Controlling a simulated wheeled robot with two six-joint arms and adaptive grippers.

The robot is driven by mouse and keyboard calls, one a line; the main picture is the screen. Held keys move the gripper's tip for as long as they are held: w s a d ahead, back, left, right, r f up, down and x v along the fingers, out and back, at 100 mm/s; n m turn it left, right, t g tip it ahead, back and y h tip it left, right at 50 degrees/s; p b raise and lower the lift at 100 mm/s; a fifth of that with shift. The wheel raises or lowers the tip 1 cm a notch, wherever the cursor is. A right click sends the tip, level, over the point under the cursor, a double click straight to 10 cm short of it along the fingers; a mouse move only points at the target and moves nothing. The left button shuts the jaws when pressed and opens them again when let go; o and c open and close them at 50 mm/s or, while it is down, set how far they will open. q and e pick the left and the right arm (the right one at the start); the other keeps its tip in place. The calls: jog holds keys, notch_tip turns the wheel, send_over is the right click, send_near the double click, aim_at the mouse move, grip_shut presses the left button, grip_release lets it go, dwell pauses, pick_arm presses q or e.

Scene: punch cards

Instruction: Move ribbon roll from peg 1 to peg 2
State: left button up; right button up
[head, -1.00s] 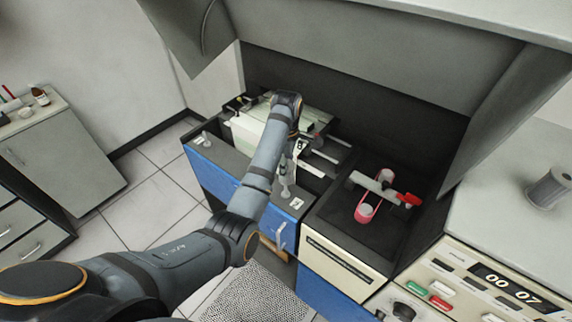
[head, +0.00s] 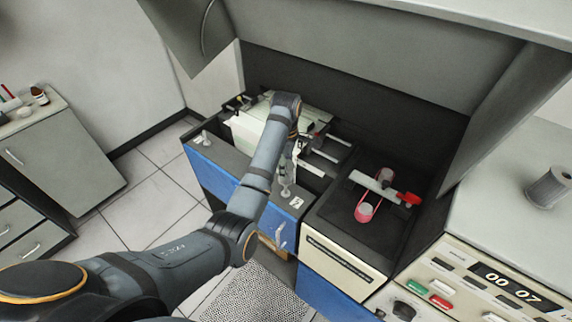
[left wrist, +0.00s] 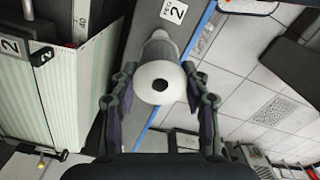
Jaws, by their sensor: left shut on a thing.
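The ribbon roll (left wrist: 157,84) shows end-on in the left wrist view as a pale round flange with a dark centre hole and a grey body behind it. My left gripper (left wrist: 160,103) is shut on it, one finger at each side. In the head view my left gripper (head: 289,168) points down over the right end of the blue-fronted unit, by the label 2 (head: 297,202). That label also shows behind the roll in the left wrist view (left wrist: 174,12). Whether the roll sits on peg 2 is unclear. A pale peg (head: 204,138) stands at the unit's left end. My right gripper is not in view.
To the right is a cream-fronted unit (head: 343,262) with a red looped belt (head: 357,203) and red handle (head: 408,198). A grey spool (head: 550,188) stands on the right counter. A dark hood (head: 370,55) overhangs the back. Open tiled floor (head: 160,165) lies left.

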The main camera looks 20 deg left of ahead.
pick_arm(q)
jog(key=shift+f, duration=0.75)
dwell(0.4)
jog(key=shift+f+b, duration=0.65)
jog(key=shift+f, duration=1.4)
dwell(0.4)
jog(key=shift+f, duration=1)
dwell(0.4)
jog(key=o, duration=1.3)
jog(key=shift+r, duration=0.1)
notch_tip(320, 180, up, 7)
jog(key=shift+r, duration=0.15)
